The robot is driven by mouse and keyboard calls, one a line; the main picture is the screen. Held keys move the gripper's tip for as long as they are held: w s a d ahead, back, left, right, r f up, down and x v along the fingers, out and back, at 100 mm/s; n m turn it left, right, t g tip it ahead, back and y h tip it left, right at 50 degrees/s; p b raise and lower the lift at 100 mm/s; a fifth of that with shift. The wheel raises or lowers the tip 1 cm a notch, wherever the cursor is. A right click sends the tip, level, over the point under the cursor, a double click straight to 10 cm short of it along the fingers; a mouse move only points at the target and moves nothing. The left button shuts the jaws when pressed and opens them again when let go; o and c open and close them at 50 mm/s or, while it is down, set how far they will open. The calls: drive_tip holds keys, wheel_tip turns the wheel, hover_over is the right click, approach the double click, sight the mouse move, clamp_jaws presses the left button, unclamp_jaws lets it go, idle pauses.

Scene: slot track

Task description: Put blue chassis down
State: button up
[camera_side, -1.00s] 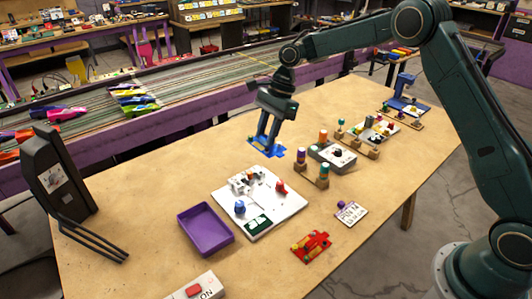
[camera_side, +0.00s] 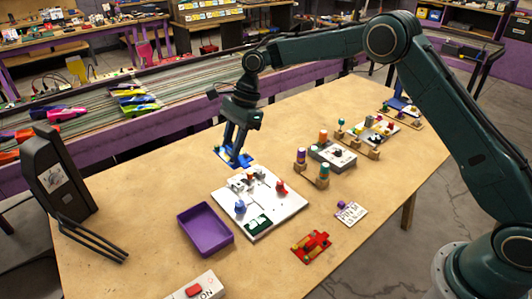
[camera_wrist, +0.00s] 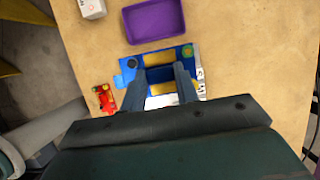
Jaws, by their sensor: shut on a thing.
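My gripper (camera_side: 233,148) is shut on the blue chassis (camera_side: 246,161). It holds the chassis near the far edge of the white board (camera_side: 288,208), and the chassis looks raised above the table. In the wrist view the blue chassis (camera_wrist: 128,78) lies flat across both fingers of my gripper (camera_wrist: 160,74), with gold patches on it. It hides most of the board there. The board carries a white fixture, a blue piece (camera_side: 240,207), a red piece (camera_side: 281,188) and a dark green patch (camera_side: 258,223).
A purple tray (camera_side: 206,230) stands left of the board, and a red chassis (camera_side: 311,246) lies right of its near corner. Wooden peg stands (camera_side: 322,181) and a grey box (camera_side: 333,155) are to the right. A dark upright rack (camera_side: 60,175) stands left. The table's left middle is clear.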

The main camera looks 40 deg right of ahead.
hover_over(200, 229)
drive_tip(key=d, duration=0.1)
drive_tip(key=shift+d+f, duration=0.15)
drive_tip(key=shift+f, duration=4.9)
drive_tip(key=shift+d+f, duration=0.1)
drive_tip(key=shift+f, duration=4.95)
drive_tip(key=shift+f, duration=0.15)
drive_tip(key=o, duration=1)
drive_tip(key=shift+s, duration=0.1)
drive_tip(key=v, duration=1.2)
drive_tip(key=shift+d+r, duration=0.1)
drive_tip(key=shift+r, duration=0.15)
